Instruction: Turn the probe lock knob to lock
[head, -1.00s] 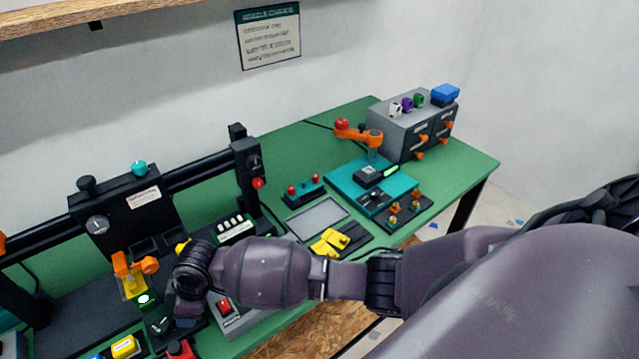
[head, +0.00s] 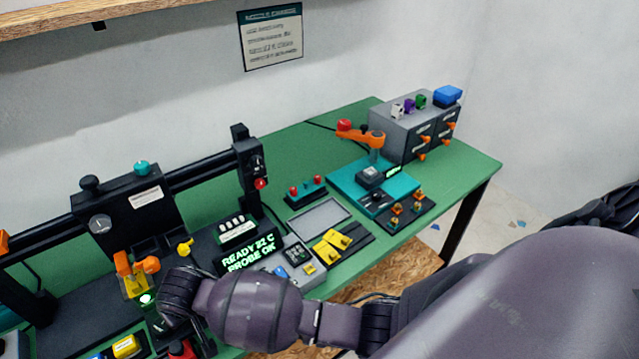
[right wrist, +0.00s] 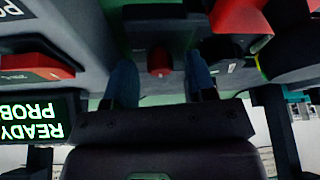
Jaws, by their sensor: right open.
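I cannot tell for sure which part is the probe lock knob. In the right wrist view a small red knob (right wrist: 160,62) on a dark block sits in the gap ahead of my right gripper (right wrist: 160,80). The gripper is open, with one blue-grey finger on each side of that gap; I see no contact. In the head view my right wrist hangs over the front of the bench and hides most of the gripper. The display (head: 248,254) reads "READY 82 C" and "PROBE OK". My left gripper is not in view.
An orange clamp (head: 137,270) and a yellow knob (head: 185,247) stand close to my right wrist. A yellow block (head: 125,346) and a red part (head: 182,349) lie at the front. A black gantry (head: 205,172) spans behind. The green bench top (head: 300,150) is clear at the back.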

